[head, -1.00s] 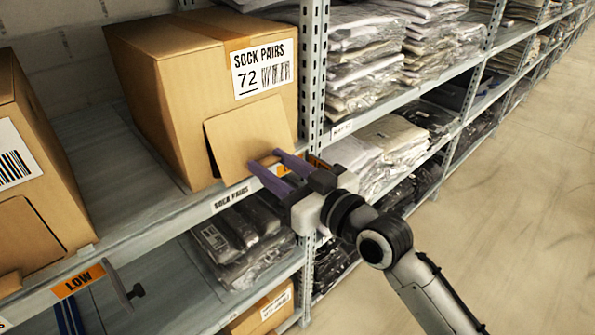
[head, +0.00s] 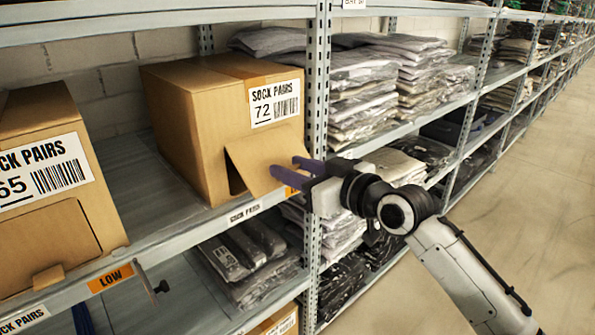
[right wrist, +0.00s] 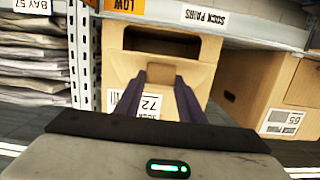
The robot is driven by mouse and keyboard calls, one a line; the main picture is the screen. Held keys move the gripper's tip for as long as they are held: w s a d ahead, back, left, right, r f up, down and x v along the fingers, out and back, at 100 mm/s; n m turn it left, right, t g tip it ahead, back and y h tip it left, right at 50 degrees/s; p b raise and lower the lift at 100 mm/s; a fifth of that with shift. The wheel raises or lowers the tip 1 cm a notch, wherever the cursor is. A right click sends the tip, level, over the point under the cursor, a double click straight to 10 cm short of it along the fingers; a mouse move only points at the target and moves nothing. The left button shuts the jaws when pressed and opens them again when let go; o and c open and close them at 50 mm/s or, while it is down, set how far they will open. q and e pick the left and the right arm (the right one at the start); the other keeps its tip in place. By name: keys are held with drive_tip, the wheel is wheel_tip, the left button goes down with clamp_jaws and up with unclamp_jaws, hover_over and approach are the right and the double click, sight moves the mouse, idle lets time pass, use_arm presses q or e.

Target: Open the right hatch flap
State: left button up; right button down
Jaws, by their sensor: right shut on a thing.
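The right brown carton (head: 185,130), labelled SOCK PAIRS 72, sits on the shelf beside the upright. Its front hatch flap (head: 247,160) is swung out at a slant, with a dark gap at its left side. My right gripper (head: 284,167) reaches in from the right with its purple fingers at the flap's right part, shut on it. In the right wrist view, the carton (right wrist: 122,66) has a dark opening (right wrist: 165,42), and the flap's tab (right wrist: 162,70) lies between the fingertips. My left gripper is not in view.
A carton marked 65 (head: 90,215) stands to the left, with bare shelf (head: 145,205) between. A perforated upright (head: 318,100) rises close to my right gripper. Bagged garments (head: 375,80) fill the bays to the right. The aisle floor (head: 530,190) is clear.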

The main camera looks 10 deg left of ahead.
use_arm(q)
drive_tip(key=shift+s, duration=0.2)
use_arm(e)
wheel_tip(320, 180, up, 2)
drive_tip(key=shift+a+r+y, duration=0.1)
drive_tip(key=shift+y, duration=0.2)
drive_tip(key=c, duration=1.6)
unclamp_jaws()
drive_tip(key=o, duration=0.3)
drive_tip(key=shift+a, duration=0.1)
drive_tip(key=shift+o, duration=0.7)
drive_tip(key=shift+w+a+f, duration=0.1)
drive_tip(key=shift+f, duration=0.35)
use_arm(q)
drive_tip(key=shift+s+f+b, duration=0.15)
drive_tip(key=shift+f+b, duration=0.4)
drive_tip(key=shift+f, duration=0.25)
use_arm(e)
drive_tip(key=v, duration=1)
drive_tip(key=shift+d+t, duration=0.2)
drive_tip(key=shift+t, duration=0.1)
